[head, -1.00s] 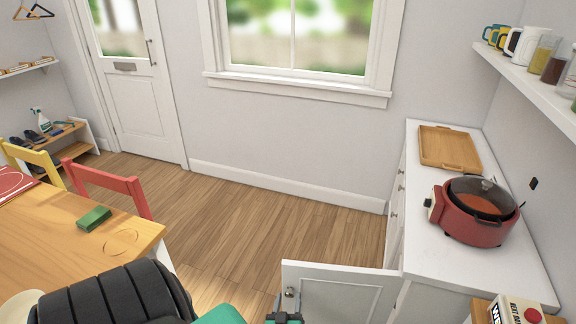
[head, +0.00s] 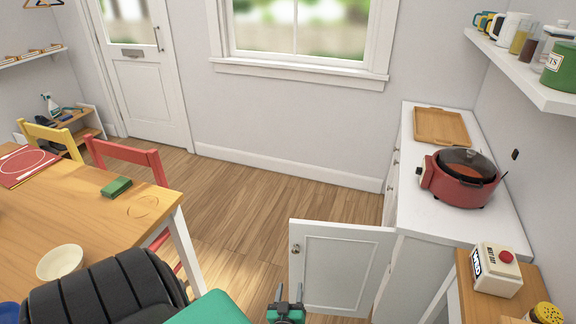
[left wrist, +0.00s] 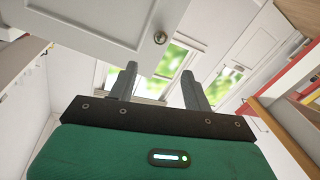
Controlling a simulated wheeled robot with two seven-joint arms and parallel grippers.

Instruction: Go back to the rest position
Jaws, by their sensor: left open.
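My left gripper (head: 287,301) shows at the bottom of the head view, low in front of the open white cabinet door (head: 341,268). In the left wrist view its two fingers (left wrist: 161,88) stand apart with nothing between them. The door's panel and knob (left wrist: 160,38) show above the fingers in that view; the fingers look clear of the knob, but I cannot tell the distance. My right gripper is not in view.
A white counter (head: 425,213) holds a red pot (head: 462,180) and a wooden tray (head: 440,126). A wooden table (head: 60,215) with a bowl (head: 60,262) and a green sponge (head: 116,187) stands left, with chairs behind. Wood floor (head: 250,205) between is clear.

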